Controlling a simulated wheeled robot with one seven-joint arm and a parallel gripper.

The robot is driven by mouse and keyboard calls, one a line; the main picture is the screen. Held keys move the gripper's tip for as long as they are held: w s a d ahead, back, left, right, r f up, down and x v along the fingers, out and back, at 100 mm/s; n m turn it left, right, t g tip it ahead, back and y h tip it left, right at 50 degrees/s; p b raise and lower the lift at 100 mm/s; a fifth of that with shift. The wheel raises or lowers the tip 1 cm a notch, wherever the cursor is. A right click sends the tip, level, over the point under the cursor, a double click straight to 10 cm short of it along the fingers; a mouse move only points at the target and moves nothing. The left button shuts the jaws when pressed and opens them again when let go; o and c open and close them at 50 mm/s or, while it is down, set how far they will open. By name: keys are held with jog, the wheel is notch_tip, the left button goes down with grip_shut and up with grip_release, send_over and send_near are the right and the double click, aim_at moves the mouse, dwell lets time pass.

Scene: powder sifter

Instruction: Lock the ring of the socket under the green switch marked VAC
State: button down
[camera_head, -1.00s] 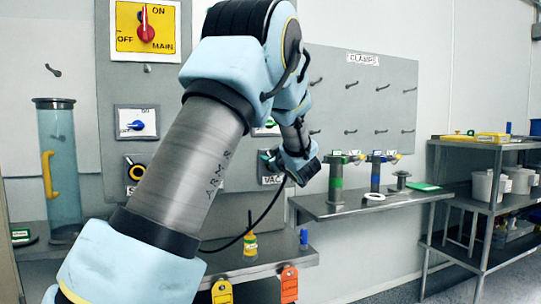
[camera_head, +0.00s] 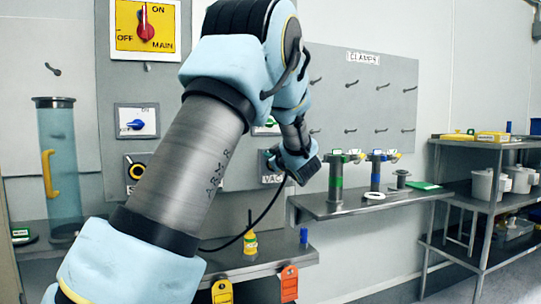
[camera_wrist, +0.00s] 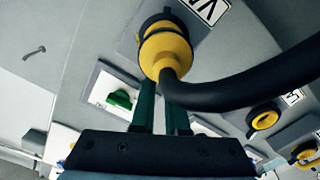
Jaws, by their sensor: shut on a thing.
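The VAC socket shows in the wrist view with its yellow ring (camera_wrist: 168,48) and dark rim. A black cable (camera_wrist: 245,92) runs from its front to the right. Its VAC label (camera_wrist: 208,8) is cut off at the top, and it also shows in the head view (camera_head: 272,179). The green switch (camera_wrist: 120,100) is on a white plate, left of my fingers; in the head view it (camera_head: 270,122) is partly behind my arm. My gripper (camera_wrist: 160,88) has its green fingers shut on the yellow ring from below in the picture. The ring's lock marks cannot be read.
Other yellow-ringed sockets (camera_wrist: 264,118) are at the right of the wrist view. The cable hangs below my wrist in the head view. A bench (camera_head: 255,268) with a yellow bottle (camera_head: 250,243) stands below; a shelf (camera_head: 365,202) with cylinders is to the right.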

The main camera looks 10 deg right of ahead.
jog(key=shift+r+p, duration=0.1)
jog(key=shift+p, duration=0.2)
jog(key=m+p, duration=0.1)
jog(key=d+m+p, duration=0.1)
jog(key=p, duration=0.1)
jog(key=shift+r+m, duration=0.3)
jog(key=shift+r, duration=0.1)
jog(key=m+p, duration=0.1)
jog(key=p, duration=0.1)
jog(key=d+m+p, duration=0.1)
jog(key=m+p, duration=0.1)
jog(key=p, duration=0.1)
jog(key=shift+w+d+r+m, duration=0.1)
jog(key=shift+d+m, duration=0.05)
jog(key=shift+m, duration=0.15)
jog(key=m+p, duration=0.1)
jog(key=d+m+p, duration=0.1)
jog(key=shift+p, duration=0.3)
jog(key=shift+w+d+f+m+p, duration=0.1)
jog(key=shift+d+f+m+p, duration=0.2)
jog(key=shift+m+p, duration=0.55)
jog(key=shift+w+d+f+m+p, duration=0.1)
jog(key=shift+d+f+m+p, duration=0.15)
jog(key=shift+m+p, duration=0.55)
jog(key=shift+m, duration=0.35)
jog(key=shift+f, duration=0.1)
jog(key=c, duration=0.9)
grip_release()
